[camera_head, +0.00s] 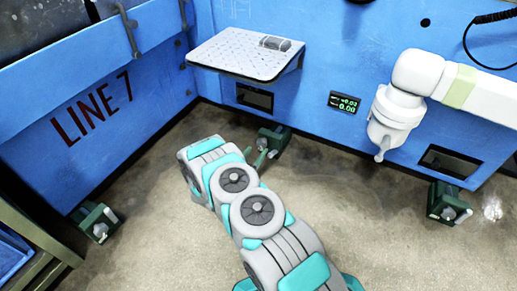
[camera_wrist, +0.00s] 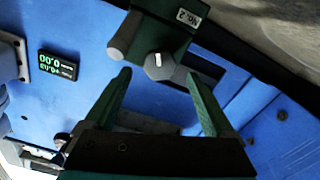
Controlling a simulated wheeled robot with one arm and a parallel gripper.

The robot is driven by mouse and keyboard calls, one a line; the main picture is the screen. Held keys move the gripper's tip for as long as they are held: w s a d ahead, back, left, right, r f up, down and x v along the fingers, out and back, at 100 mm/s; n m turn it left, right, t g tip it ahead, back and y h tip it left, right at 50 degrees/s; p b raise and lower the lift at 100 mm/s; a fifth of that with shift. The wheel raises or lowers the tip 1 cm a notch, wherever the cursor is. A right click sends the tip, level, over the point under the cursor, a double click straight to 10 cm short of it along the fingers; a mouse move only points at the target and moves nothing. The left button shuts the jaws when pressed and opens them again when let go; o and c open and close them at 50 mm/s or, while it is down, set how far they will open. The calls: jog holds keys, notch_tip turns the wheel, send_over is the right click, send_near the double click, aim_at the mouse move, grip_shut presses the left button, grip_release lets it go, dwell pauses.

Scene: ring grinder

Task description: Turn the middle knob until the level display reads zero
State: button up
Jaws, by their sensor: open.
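The middle knob (camera_wrist: 159,67) is a grey, faceted knob with a white mark, on a dark green levelling foot (camera_wrist: 165,32) labelled No. 2 in the wrist view. In the head view this foot (camera_head: 277,134) stands below the blue machine's shelf. My gripper (camera_wrist: 158,77) is open, with one green fingertip on each side of the knob; I see no clear contact. In the head view my gripper (camera_head: 260,158) reaches to the foot, and the knob is hard to make out. The level display (camera_head: 345,102) seems to read +0.03 above 0.00; it is upside down in the wrist view (camera_wrist: 58,65).
Two similar green feet with knobs stand at the left (camera_head: 97,222) and right (camera_head: 447,205). A perforated shelf (camera_head: 235,55) juts out above the middle foot. A white machine arm (camera_head: 397,110) hangs at the right. The concrete floor (camera_head: 340,200) is open around my arm.

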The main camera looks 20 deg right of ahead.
aim_at(260, 145)
jog(key=shift+x, duration=1.8)
jog(key=shift+c, duration=0.3)
jog(key=c, duration=1.3)
jog(key=shift+n, duration=0.3)
